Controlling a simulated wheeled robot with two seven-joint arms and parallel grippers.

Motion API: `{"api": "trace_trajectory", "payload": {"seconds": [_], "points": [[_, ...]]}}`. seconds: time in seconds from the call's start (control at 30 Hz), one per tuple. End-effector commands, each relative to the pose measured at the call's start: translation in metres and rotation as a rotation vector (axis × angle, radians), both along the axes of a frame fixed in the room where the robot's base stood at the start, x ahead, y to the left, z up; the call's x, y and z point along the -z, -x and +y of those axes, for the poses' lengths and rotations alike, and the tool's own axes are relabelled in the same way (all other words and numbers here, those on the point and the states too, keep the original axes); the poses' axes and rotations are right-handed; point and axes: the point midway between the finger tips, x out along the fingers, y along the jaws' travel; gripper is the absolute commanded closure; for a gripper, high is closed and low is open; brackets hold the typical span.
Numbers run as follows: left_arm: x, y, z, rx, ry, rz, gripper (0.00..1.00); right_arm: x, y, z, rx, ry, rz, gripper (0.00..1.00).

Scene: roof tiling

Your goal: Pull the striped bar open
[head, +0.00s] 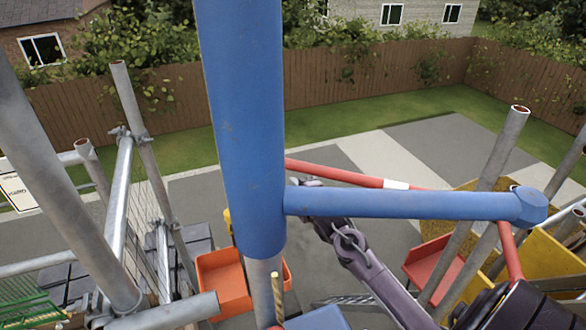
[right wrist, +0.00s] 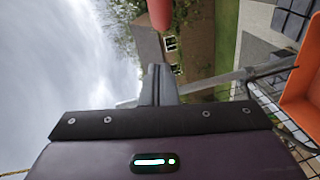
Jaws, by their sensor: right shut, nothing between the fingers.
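The striped bar (head: 396,185), red with a white band, shows in the head view behind and above a blue rail. Its left part goes behind a thick blue post. My right gripper (head: 307,183) is near the bar's left part, mostly hidden by the blue post and rail. In the right wrist view my right gripper (right wrist: 158,72) has its fingers together, with nothing between them. A rounded red end (right wrist: 161,12), probably of the striped bar, lies beyond the fingertips with a gap in the picture. My left gripper is not in view.
The blue post (head: 243,130) and blue rail (head: 400,204) stand close in front. Grey scaffold tubes (head: 130,130) rise at left and right. Orange bins (head: 222,284) and a yellow panel (head: 548,262) are lower down. Paving and grass lie beyond, before a wooden fence.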

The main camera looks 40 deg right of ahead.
Motion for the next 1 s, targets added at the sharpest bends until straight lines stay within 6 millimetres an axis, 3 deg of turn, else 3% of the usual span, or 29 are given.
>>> {"api": "trace_trajectory", "payload": {"seconds": [0.1,0.3,0.6,1.0], "points": [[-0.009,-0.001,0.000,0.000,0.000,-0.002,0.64,-0.001,-0.024,-0.004,0.002,-0.003,-0.002,1.00],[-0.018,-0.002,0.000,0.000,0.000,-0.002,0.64,0.005,-0.053,-0.016,0.003,0.000,0.000,1.00],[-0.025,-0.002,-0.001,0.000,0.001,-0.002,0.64,0.012,-0.068,-0.038,0.001,-0.001,-0.001,1.00],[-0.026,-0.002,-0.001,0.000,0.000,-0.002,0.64,0.014,-0.069,-0.041,0.000,0.000,-0.001,1.00]]}}
